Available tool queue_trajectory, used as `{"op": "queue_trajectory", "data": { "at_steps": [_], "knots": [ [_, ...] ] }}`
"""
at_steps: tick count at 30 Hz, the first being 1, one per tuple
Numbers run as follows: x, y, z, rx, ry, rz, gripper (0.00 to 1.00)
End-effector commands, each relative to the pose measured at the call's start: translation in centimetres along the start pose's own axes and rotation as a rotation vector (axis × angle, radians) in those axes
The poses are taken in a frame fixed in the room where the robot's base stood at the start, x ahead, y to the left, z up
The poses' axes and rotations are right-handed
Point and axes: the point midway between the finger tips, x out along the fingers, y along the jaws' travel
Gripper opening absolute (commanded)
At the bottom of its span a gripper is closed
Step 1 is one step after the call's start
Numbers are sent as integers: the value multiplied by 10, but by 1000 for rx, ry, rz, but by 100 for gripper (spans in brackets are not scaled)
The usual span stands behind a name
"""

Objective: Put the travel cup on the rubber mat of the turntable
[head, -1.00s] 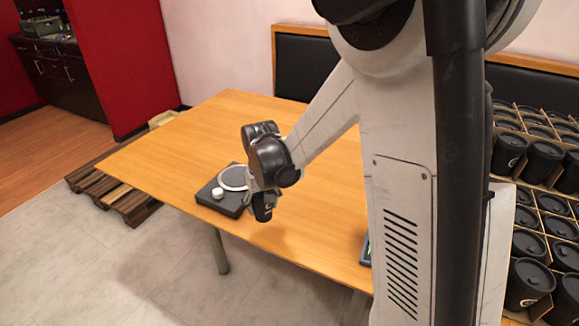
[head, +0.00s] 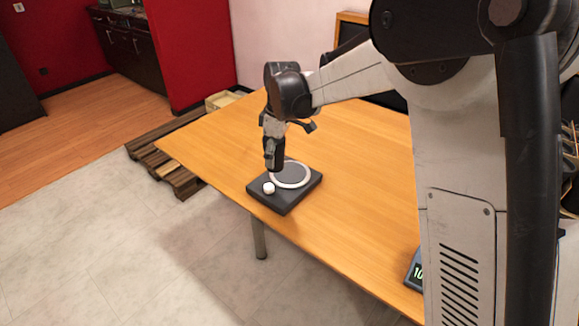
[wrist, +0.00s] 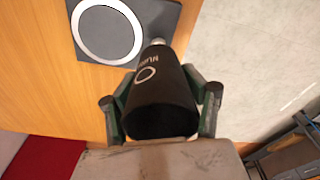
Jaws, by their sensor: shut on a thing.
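The travel cup (head: 274,157) is black with pale lettering, which shows in the wrist view (wrist: 163,95). My gripper (head: 272,135) is shut around it, with a finger on each side in the wrist view (wrist: 160,106). The turntable (head: 283,206) is a dark square base near the table's front edge. Its round grey rubber mat (head: 291,174) has a white ring and is empty; it also shows at the upper left of the wrist view (wrist: 104,33). In the head view the cup is roughly upright and overlaps the mat's left rim. Its exact height is unclear.
A white knob (head: 268,188) stands on the turntable's front-left corner, close to the cup in the picture. A device with a lit display (head: 415,272) sits at the right of the wooden table (head: 350,215). The table around the turntable is otherwise clear.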

Motion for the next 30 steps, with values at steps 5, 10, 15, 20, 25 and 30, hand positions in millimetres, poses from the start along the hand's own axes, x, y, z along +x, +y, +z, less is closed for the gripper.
{"op": "queue_trajectory", "data": {
  "at_steps": [5,10,15,20,25,30],
  "knots": [
    [22,36,8,5,0,1,40],
    [40,68,14,6,0,0,40],
    [54,93,18,7,0,0,40],
    [60,103,20,5,0,0,40],
    [71,104,22,5,0,0,40],
    [94,104,24,5,0,1,40]
  ]
}}
